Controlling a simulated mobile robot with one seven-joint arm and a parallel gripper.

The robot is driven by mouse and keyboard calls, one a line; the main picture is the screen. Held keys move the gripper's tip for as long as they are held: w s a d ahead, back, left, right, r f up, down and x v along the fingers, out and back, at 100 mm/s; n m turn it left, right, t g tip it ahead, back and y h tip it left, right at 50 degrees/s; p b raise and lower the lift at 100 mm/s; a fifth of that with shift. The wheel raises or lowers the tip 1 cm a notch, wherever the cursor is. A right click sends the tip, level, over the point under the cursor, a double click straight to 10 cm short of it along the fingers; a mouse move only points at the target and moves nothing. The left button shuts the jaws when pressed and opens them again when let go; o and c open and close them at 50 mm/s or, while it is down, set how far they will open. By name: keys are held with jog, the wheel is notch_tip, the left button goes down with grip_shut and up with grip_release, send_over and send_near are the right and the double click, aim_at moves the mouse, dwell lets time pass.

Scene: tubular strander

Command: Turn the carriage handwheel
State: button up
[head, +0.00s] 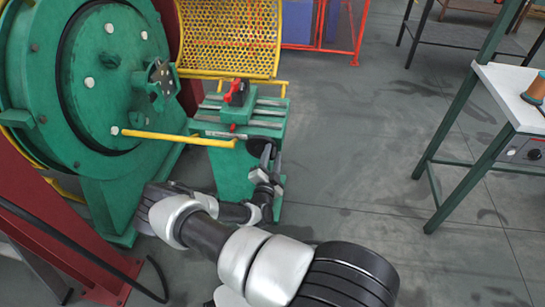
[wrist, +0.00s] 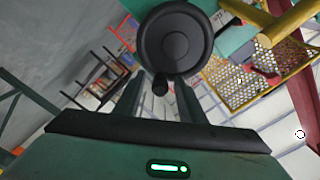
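The carriage handwheel (wrist: 174,38) is a dark round disc at the top middle of the wrist view, with a small dark knob (wrist: 160,84) at its lower edge. In the head view the handwheel (head: 259,147) shows small and dark on the end of the green carriage (head: 240,125), partly hidden by my arm. My gripper (wrist: 160,92) is at the wheel, its fingers spread on either side of the knob. Gaps show between the knob and both fingers. In the head view my gripper (head: 268,172) is just below the wheel; its fingers are hard to make out.
The big green drum machine (head: 90,85) stands left of the carriage. A yellow bar (head: 180,138) and a yellow mesh guard (head: 230,38) are close by. A green-legged table (head: 505,90) stands at the right. The grey floor between is clear.

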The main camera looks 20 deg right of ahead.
grip_shut()
jog(key=shift+s+d+f+m, duration=0.1)
jog(key=shift+f+m, duration=0.3)
jog(key=shift+m, duration=0.35)
jog(key=shift+s+d+f+m, duration=0.1)
jog(key=shift+f+m, duration=0.25)
jog(key=shift+m, duration=0.4)
jog(key=w+a+f+m, duration=0.1)
jog(key=a+f+m, duration=0.1)
jog(key=m, duration=0.7)
jog(key=w+a+f+m+p, duration=0.1)
jog(key=f+m, duration=0.3)
jog(key=m, duration=0.6)
jog(key=shift+w+a, duration=0.6)
jog(key=shift+a, duration=0.3)
jog(key=shift+f, duration=0.1)
